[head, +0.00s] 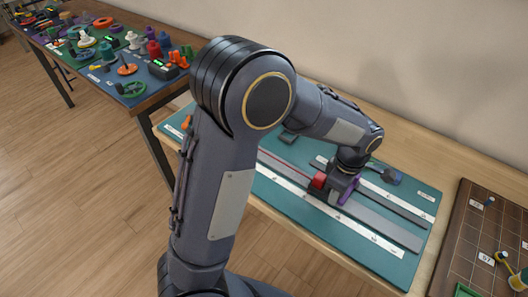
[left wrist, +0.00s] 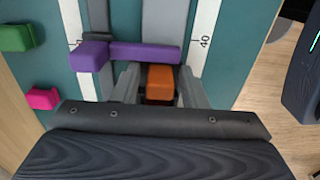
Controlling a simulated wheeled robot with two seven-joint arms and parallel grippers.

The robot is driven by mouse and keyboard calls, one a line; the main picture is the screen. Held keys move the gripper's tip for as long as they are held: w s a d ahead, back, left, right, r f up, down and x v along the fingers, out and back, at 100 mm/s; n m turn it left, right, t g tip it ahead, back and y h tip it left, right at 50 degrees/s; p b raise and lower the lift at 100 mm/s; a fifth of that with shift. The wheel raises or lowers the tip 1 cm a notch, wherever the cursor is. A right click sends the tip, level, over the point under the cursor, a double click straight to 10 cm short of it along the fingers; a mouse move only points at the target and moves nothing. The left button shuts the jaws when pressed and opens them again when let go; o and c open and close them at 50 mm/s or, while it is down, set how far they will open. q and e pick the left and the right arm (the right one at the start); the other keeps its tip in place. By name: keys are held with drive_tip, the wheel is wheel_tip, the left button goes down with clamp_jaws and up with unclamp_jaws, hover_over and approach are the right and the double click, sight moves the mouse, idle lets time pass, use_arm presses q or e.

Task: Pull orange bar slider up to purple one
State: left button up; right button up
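The orange bar slider (left wrist: 161,80) sits between the two fingers of my left gripper (left wrist: 160,88) in the left wrist view. The fingers appear closed on its sides. The purple slider (left wrist: 93,56), with its long purple bar (left wrist: 146,54), lies just beyond the orange one; a narrow gap or contact between them cannot be told apart. In the head view my left gripper (head: 342,188) is low over the teal board (head: 300,204), and purple (head: 350,190) shows beside it. The orange slider is hidden there by the gripper. My right gripper is not in view.
White scale strips (left wrist: 205,30) flank the grey track. Green (left wrist: 16,38) and pink (left wrist: 42,98) blocks stand at the left in the wrist view. A brown tiled board (head: 480,215) lies at the right.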

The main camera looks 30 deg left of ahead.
use_arm(q)
drive_tip(key=shift+o, duration=0.2)
drive_tip(key=shift+a+r, duration=0.1)
drive_tip(key=shift+r, duration=0.05)
wheel_tip(320, 180, up, 7)
drive_tip(key=p, duration=0.6)
idle(0.3)
drive_tip(key=s+a+r+m+t+h, duration=0.2)
drive_tip(key=s+a+r+m+h, duration=0.2)
drive_tip(key=s+a+r+m, duration=0.4)
drive_tip(key=s+a+r+m+t, duration=0.1)
drive_tip(key=s+a+m, duration=0.1)
drive_tip(key=s, duration=0.4)
drive_tip(key=s+a+m+t, duration=0.2)
drive_tip(key=s+m, duration=0.3)
drive_tip(key=s, duration=0.1)
drive_tip(key=shift+s+a+r+t, duration=0.3)
drive_tip(key=shift+r, duration=0.05)
